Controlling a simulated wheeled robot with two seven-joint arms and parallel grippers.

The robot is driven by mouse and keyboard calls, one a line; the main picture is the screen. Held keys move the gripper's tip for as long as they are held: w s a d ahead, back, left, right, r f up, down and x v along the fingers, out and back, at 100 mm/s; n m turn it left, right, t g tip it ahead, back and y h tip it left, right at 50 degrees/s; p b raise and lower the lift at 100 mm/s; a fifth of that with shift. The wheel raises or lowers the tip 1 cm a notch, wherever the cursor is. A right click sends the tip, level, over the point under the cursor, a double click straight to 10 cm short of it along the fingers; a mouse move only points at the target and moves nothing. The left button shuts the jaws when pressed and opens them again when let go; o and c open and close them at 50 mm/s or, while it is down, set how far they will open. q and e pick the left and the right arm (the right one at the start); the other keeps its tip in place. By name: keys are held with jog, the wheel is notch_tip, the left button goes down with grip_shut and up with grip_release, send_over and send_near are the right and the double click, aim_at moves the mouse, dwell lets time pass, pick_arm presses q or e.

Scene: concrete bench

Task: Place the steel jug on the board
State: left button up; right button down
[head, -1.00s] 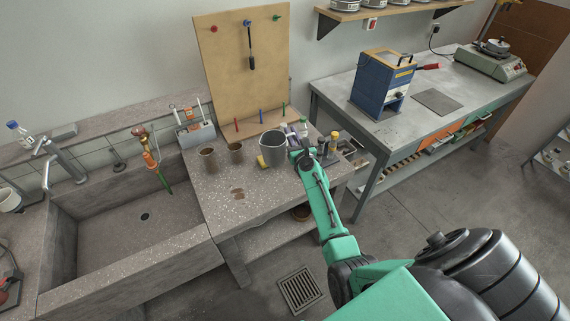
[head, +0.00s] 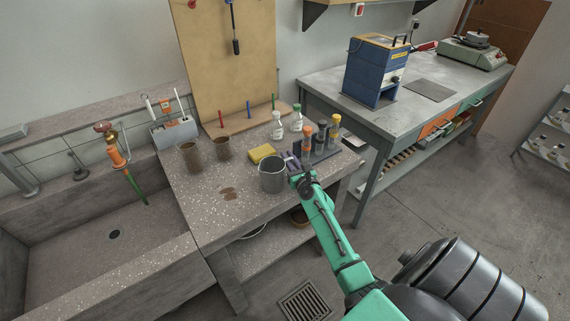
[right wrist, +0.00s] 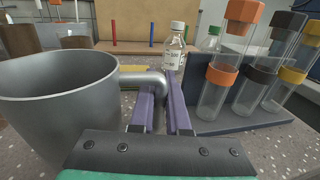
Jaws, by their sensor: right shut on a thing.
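The steel jug (head: 271,178) is a grey, open-topped vessel above the speckled bench, near its front right part. It shows large and upright at the left of the right wrist view (right wrist: 55,110). My right gripper (head: 294,176) is shut on the jug's handle, with its purple fingers around it in the right wrist view (right wrist: 162,88). I cannot tell whether the jug's base touches the bench. A tan board (head: 225,62) stands upright against the wall at the back, with colored pegs and a ledge at its foot. My left gripper is not in view.
A rack (head: 322,154) of capped tubes stands right beside my right gripper. A yellow sponge (head: 261,153), two bottles (head: 277,127) and two brown cups (head: 190,157) stand behind the jug. A sink (head: 110,236) lies left. The bench front left of the jug is mostly clear.

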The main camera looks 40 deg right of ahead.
jog(key=shift+s+d+f, duration=0.1)
jog(key=shift+s+d, duration=0.05)
jog(key=c, duration=0.9)
grip_release()
jog(key=shift+d, duration=0.1)
jog(key=shift+r, duration=0.3)
jog(key=v, duration=1.2)
jog(key=shift+b, duration=0.45)
